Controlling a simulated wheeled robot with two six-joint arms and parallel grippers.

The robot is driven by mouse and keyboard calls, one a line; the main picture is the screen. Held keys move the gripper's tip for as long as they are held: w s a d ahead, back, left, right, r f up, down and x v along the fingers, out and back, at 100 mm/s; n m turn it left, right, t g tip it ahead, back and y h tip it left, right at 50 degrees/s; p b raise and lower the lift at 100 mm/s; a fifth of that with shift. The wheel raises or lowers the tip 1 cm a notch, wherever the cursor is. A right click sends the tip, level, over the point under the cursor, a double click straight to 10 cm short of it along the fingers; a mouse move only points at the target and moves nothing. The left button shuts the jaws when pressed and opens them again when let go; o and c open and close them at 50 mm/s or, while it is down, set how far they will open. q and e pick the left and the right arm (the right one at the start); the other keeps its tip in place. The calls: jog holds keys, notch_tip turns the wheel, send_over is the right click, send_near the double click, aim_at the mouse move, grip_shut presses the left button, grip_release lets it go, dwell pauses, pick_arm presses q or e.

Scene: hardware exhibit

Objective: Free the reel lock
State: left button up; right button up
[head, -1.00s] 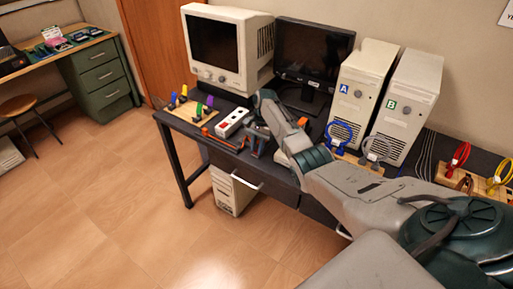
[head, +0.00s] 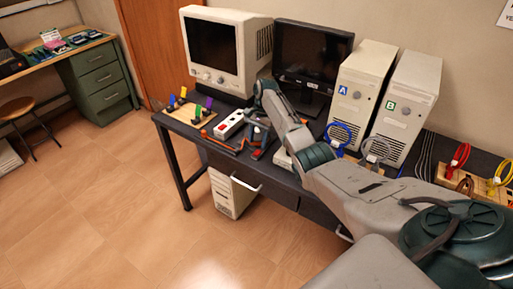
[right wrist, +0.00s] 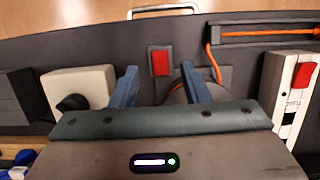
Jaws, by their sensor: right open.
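A small red rectangular tab (right wrist: 160,61) on a dark surface shows between my right gripper's fingertips in the right wrist view. Next to it, a rounded grey-brown part (right wrist: 178,95), mostly hidden behind a finger and the gripper body, may be the reel. An orange cord (right wrist: 211,50) curves up beside it. My right gripper (right wrist: 159,72) is open, its blue-grey fingers spread left and right of the tab. I cannot tell whether they touch anything. In the head view the right gripper (head: 263,145) is over the desk's front part. My left gripper is not in view.
A white power strip (head: 230,124) with a red switch lies left of my right gripper. A pale box with a black knob (right wrist: 90,84) is close to the left finger. Monitors, towers A (head: 352,103) and B (head: 404,108), and cable boards stand around the desk.

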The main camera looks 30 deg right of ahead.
jog(key=b+v, duration=0.1)
jog(key=v, duration=0.5)
jog(key=shift+r, duration=0.35)
jog(key=shift+d, duration=0.1)
